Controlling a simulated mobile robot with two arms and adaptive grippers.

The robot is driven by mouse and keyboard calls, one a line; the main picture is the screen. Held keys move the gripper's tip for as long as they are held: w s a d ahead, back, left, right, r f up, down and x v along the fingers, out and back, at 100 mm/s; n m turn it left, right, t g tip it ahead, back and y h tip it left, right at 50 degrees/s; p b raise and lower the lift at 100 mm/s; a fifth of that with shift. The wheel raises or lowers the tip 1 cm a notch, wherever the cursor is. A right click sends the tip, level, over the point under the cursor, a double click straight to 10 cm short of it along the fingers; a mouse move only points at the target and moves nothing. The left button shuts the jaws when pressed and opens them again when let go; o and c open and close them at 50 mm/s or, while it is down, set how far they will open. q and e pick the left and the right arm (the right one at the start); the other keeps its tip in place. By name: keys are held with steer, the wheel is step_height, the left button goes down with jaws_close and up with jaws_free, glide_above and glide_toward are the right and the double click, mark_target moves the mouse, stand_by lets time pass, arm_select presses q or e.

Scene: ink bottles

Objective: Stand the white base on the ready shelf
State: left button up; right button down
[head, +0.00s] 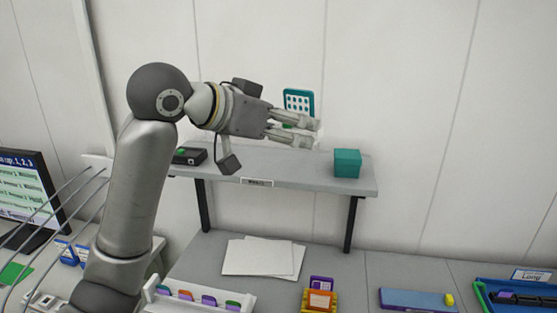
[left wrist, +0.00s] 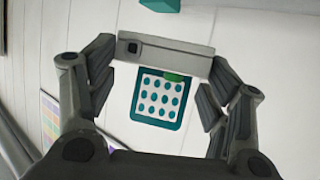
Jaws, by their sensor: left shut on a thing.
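My left gripper (head: 312,133) is raised above the ready shelf (head: 275,167), pointing right. In the left wrist view its fingers close on the two ends of a pale grey-white bar-like piece (left wrist: 175,56), which I take for the white base. The piece has a dark square spot near its left end. In the head view it is hard to make out against the white wall and fingers. It is apart from the shelf. A teal-rimmed white panel with teal dots (head: 298,102) shows behind the fingers, and also in the left wrist view (left wrist: 158,97). My right gripper is not in view.
A teal cube (head: 347,163) stands at the shelf's right end and a black box (head: 190,156) at its left. The shelf between them looks clear. White paper (head: 258,258), an orange-yellow holder (head: 319,299) and a blue tray (head: 515,297) lie on the bench below.

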arm_select(q)
steer(key=w, duration=0.2)
steer(key=w+f+p, duration=0.1)
steer(key=w, duration=0.1)
steer(key=w+f+p, duration=0.1)
steer(key=w, duration=0.1)
steer(key=shift+w+d+f, duration=0.25)
steer(key=shift+d, duration=0.1)
steer(key=p, duration=0.1)
glide_above(290, 175)
steer(key=f, duration=0.5)
steer(key=shift+s+a+f, duration=0.1)
steer(key=shift+s+f, duration=0.1)
steer(key=shift+s, duration=0.1)
steer(key=f+p, duration=0.2)
steer(key=f, duration=0.1)
steer(key=shift+w+f, duration=0.3)
steer(key=shift+w, duration=0.05)
steer(key=shift+f, duration=0.2)
steer(key=shift+f, duration=0.15)
steer(key=o, duration=1)
steer(key=shift+o, duration=0.3)
